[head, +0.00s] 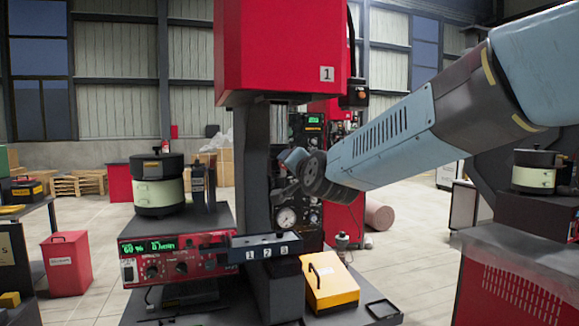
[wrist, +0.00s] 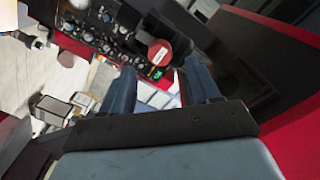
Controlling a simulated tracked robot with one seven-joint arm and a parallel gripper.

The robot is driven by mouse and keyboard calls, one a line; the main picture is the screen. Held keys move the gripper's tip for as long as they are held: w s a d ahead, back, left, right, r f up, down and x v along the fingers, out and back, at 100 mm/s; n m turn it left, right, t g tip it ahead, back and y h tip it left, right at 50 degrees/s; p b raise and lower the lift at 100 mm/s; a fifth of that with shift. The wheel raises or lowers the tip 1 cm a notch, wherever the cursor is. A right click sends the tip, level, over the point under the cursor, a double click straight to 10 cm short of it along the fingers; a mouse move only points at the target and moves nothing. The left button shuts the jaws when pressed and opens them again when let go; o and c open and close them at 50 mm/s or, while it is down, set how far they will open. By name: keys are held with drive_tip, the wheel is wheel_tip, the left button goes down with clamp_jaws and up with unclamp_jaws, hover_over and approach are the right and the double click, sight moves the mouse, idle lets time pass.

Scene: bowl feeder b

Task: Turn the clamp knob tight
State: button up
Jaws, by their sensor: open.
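I cannot make out the clamp knob with certainty in either view. The bowl feeder (head: 159,188), a pale green drum with black bands, stands on the left of the bench. My gripper (head: 284,178) is in front of the dark press column, below the red press head, well right of the feeder. In the wrist view my gripper (wrist: 158,68) has its two blue fingers apart with nothing held. A round red part (wrist: 159,52) shows beyond the fingertips; what it is I cannot tell.
A red control box (head: 175,258) with a green display sits below the feeder. A yellow case (head: 329,282) stands right of the column. The red press head (head: 275,45) hangs above my gripper. A gauge (head: 286,217) lies just below it. Open floor shows behind the bench.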

drive_tip(key=v, duration=0.8)
drive_tip(key=shift+s, duration=0.2)
drive_tip(key=shift+d+f, duration=0.1)
drive_tip(key=s+d+f+n+g+h, duration=0.4)
drive_tip(key=s+d+f+n+g, duration=0.2)
drive_tip(key=s+d+f+g, duration=0.5)
drive_tip(key=s+d+f, duration=0.5)
drive_tip(key=s+d, duration=0.1)
drive_tip(key=s, duration=0.3)
drive_tip(key=shift+s+d+f+h, duration=0.15)
drive_tip(key=shift+s+f+h, duration=0.05)
drive_tip(key=shift+f+h, duration=0.15)
